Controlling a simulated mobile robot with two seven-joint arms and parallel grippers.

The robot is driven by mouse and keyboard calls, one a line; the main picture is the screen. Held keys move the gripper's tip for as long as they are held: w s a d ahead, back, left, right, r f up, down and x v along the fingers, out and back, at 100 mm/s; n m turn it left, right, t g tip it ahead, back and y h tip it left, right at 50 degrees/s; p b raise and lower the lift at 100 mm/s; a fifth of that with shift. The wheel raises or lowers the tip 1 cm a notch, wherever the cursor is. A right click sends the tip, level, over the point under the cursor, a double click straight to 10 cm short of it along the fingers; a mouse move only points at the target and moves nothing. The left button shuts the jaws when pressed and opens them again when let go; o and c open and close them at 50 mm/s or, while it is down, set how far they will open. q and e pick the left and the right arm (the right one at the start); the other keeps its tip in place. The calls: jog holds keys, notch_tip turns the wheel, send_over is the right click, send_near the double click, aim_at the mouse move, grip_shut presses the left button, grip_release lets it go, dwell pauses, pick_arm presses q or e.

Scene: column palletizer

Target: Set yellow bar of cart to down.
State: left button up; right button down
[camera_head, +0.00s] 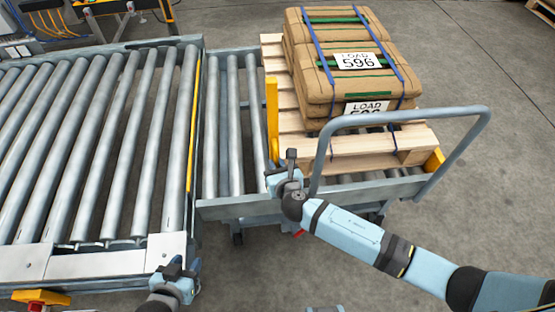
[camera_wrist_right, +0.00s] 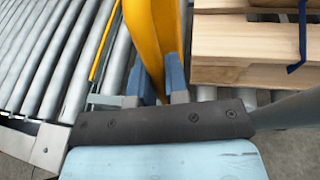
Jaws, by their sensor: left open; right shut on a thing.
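The cart's yellow bar (camera_head: 271,108) stands upright at the left side of the pallet in the head view. It fills the upper middle of the right wrist view (camera_wrist_right: 150,30). My right gripper (camera_head: 280,170) is at the bar's lower part. In the right wrist view its two blue fingers (camera_wrist_right: 160,78) are on either side of the bar, shut on it. The cart (camera_head: 240,208) has grey rollers and a curved grey handle (camera_head: 400,115). My left gripper (camera_head: 176,270) is open and empty over the near right corner of the roller conveyor.
A wooden pallet (camera_head: 365,145) on the cart carries stacked brown sacks (camera_head: 330,60) with blue straps. The roller conveyor (camera_head: 100,150) stands left of the cart, with a thin yellow strip (camera_head: 193,125) along its edge. The floor (camera_head: 500,200) at right is clear.

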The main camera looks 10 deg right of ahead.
jog(key=shift+w+m+g+p, duration=0.15)
jog(key=shift+w+g+p, duration=1.05)
jog(key=shift+p, duration=1.35)
jog(key=shift+w+m+g+p, duration=0.15)
jog(key=shift+w+g+p, duration=0.45)
jog(key=shift+w+p, duration=1.5)
jog(key=shift+s+p, duration=0.35)
jog(key=shift+s, duration=0.05)
jog(key=c, duration=1.1)
grip_release()
jog(key=shift+f, duration=0.1)
jog(key=p+v, duration=0.1)
jog(key=v, duration=1.2)
jog(key=shift+s+a+r, duration=0.1)
jog(key=shift+s+r, duration=0.15)
jog(key=shift+s, duration=0.1)
